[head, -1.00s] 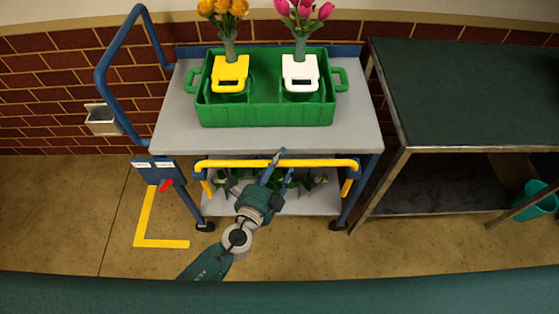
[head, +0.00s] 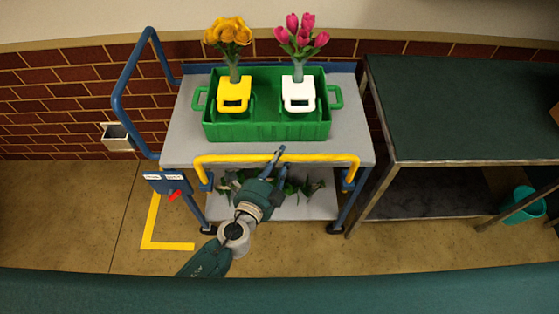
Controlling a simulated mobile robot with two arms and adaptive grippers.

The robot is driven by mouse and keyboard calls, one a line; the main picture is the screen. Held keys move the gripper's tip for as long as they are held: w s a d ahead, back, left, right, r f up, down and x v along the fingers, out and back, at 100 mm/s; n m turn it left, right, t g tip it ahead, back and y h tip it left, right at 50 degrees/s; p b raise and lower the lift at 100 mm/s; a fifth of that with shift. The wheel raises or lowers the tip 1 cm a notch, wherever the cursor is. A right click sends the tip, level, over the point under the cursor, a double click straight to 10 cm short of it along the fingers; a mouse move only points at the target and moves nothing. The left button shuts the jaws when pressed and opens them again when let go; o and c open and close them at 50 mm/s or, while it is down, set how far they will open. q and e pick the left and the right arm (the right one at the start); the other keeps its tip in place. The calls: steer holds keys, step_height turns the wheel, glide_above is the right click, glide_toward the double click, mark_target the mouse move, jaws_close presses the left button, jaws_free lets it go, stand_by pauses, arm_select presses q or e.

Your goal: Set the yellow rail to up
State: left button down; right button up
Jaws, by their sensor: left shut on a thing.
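The yellow rail (head: 225,158) runs across the front of the blue and grey cart (head: 180,140). It is level with the cart's top front edge and overlaps it in the picture; its bent ends meet blue brackets at both sides. My left gripper (head: 276,161) reaches up from below and is shut on the rail, right of its middle. The fingers hide a short piece of the rail. My right gripper is not in view.
A green crate (head: 265,132) on the cart top holds a yellow vase (head: 233,105) and a white vase (head: 298,106) with flowers. A small red lever (head: 174,196) sits at the cart's left. Plants lie on the lower shelf. A dark-topped table (head: 460,110) stands to the right.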

arm_select(q)
steer(key=r, duration=0.1)
steer(key=r+p, duration=0.1)
steer(key=r, duration=0.1)
steer(key=shift+w+r, duration=0.2)
steer(key=shift+r, duration=0.1)
steer(key=c, duration=1.4)
jaws_free()
steer(key=shift+f, duration=0.1)
steer(key=shift+s+a, duration=0.1)
steer(key=shift+s, duration=0.4)
steer(key=v, duration=1.1)
steer(key=shift+a, duration=0.25)
